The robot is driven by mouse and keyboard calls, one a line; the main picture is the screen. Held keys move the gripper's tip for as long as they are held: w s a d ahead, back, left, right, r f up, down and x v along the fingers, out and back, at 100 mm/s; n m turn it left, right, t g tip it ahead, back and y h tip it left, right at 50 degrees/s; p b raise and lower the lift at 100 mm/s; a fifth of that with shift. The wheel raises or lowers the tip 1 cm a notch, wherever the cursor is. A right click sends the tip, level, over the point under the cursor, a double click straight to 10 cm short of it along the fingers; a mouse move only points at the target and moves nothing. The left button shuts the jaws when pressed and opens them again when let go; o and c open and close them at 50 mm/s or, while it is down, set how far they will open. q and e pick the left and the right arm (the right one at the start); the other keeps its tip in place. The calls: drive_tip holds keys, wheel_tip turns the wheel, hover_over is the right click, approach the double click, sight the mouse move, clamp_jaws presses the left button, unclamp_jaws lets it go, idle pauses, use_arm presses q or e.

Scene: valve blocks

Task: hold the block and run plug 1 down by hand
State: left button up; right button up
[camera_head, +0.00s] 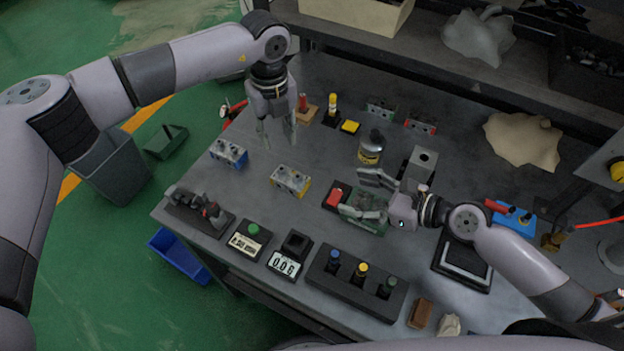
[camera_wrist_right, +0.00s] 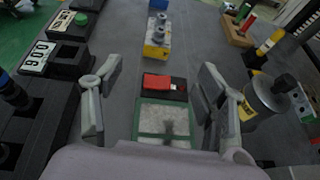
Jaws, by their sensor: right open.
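In the head view a yellow-fronted block (camera_head: 290,181) with silvery plugs on top stands near the table's middle. It also shows ahead of my right gripper in the right wrist view (camera_wrist_right: 156,47). A blue-fronted block (camera_head: 228,153) stands left of it; green (camera_head: 381,110) and red (camera_head: 420,124) blocks stand farther back. I cannot tell which plug is plug 1. My left gripper (camera_head: 276,138) hangs above the table behind the yellow block, fingers apart and empty. My right gripper (camera_head: 357,195) is open and empty over a green-edged tray (camera_wrist_right: 165,138), right of the yellow block.
A red item on a black base (camera_head: 335,197) lies between the yellow block and my right gripper. A labelled bottle (camera_head: 371,148) and grey block (camera_head: 421,164) stand behind that gripper. A black rack (camera_head: 318,276) with several coloured-top pegs and a counter (camera_head: 284,264) line the front.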

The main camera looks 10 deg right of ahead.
sight(302, 180)
drive_tip(key=x, duration=1.5)
drive_tip(key=shift+w+a+f, duration=0.1)
drive_tip(key=shift+a+f, duration=0.1)
drive_tip(key=shift+a, duration=0.1)
clamp_jaws()
use_arm(q)
drive_tip(key=shift+o, duration=0.4)
drive_tip(key=shift+o, duration=0.4)
